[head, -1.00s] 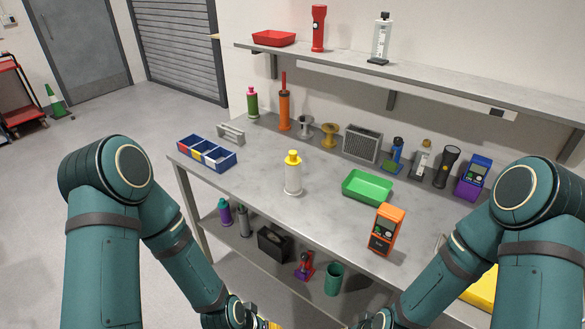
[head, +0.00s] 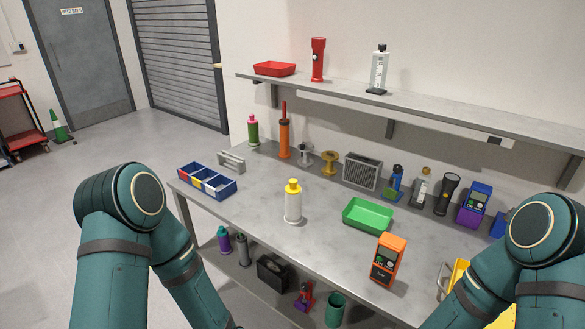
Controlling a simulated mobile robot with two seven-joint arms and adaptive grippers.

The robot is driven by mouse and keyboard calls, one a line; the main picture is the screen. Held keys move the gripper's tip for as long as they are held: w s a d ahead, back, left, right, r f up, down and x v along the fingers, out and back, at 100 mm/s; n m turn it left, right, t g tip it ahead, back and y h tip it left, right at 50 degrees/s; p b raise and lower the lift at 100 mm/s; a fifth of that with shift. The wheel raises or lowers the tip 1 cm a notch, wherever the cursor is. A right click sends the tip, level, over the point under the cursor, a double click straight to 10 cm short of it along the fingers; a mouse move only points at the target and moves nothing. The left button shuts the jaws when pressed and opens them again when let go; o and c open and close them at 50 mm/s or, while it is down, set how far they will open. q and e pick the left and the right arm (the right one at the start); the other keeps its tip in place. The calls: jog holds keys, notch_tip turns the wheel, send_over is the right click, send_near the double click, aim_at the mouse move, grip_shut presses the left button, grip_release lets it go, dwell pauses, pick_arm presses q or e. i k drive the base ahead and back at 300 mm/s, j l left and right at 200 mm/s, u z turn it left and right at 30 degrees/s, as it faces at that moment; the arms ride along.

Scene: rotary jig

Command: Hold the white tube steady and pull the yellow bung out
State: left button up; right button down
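The white tube (head: 293,207) stands upright on the grey workbench, left of the green tray, with clear bench around it. The yellow bung (head: 293,187) sits in its top. My left and right arms come in from the lower left and lower right corners. Both grippers are below the bottom edge of the head view, so neither is seen, and nothing of mine touches the tube.
A green tray (head: 368,215) and an orange meter (head: 388,259) stand right of the tube. A blue divided bin (head: 207,183) is at the left end. Several bottles, spools and devices line the back, under a wall shelf (head: 440,107). The bench (head: 255,217) is clear around the tube.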

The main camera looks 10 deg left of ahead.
aim_at(292, 188)
jog(key=j+z, duration=0.1)
jog(key=z, duration=0.3)
jog(key=j+z, duration=0.15)
jog(key=z, duration=0.2)
jog(key=j+z, duration=0.15)
jog(key=z, duration=0.25)
jog(key=j+z, duration=0.3)
jog(key=j, duration=0.2)
jog(key=k+j+z, duration=0.15)
jog(key=j+z, duration=0.15)
jog(key=j, duration=0.15)
jog(key=k+j+z, duration=0.1)
jog(key=j, duration=0.2)
jog(key=k+j+z, duration=0.1)
jog(key=j, duration=0.2)
jog(key=k+j+z, duration=0.15)
jog(key=k+j, duration=0.15)
jog(key=j, duration=0.2)
jog(key=k+j, duration=0.2)
jog(key=j, duration=0.15)
jog(key=k+j, duration=0.15)
jog(key=j, duration=0.2)
jog(key=z, duration=0.05)
